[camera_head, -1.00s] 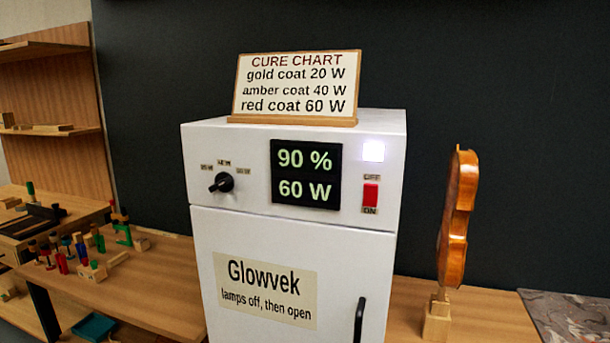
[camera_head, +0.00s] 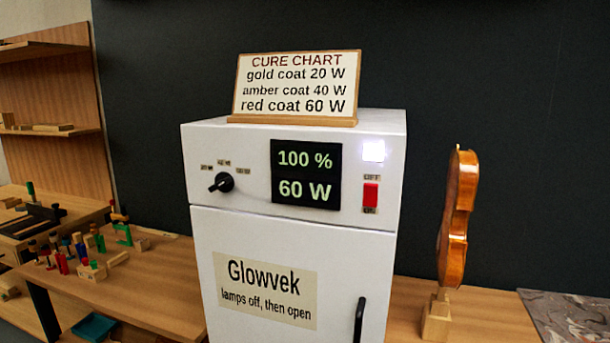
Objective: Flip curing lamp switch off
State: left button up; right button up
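The white curing cabinet (camera_head: 295,222) stands in the middle of the view, labelled "Glowvek, lamps off, then open". Its red lamp switch (camera_head: 370,196) sits at the upper right of the front panel, between an OFF label above and an ON label below. The display (camera_head: 306,174) reads 100 % and 60 W. A black dial (camera_head: 222,182) is at the panel's left. The cabinet door is shut, with a black handle (camera_head: 359,320) at lower right. Neither of my grippers is in view.
A cure chart (camera_head: 296,84) stands on top of the cabinet. A violin body (camera_head: 457,219) stands upright on a wooden block (camera_head: 437,320) to the right. Several clamps and small parts lie on the bench (camera_head: 150,290) at left, by a shelf (camera_head: 50,85).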

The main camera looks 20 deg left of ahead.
aim_at(371, 191)
jog(key=i+l+u, duration=0.45)
jog(key=l+u, duration=0.2)
jog(key=i+l+u, duration=0.2)
jog(key=l+u, duration=0.15)
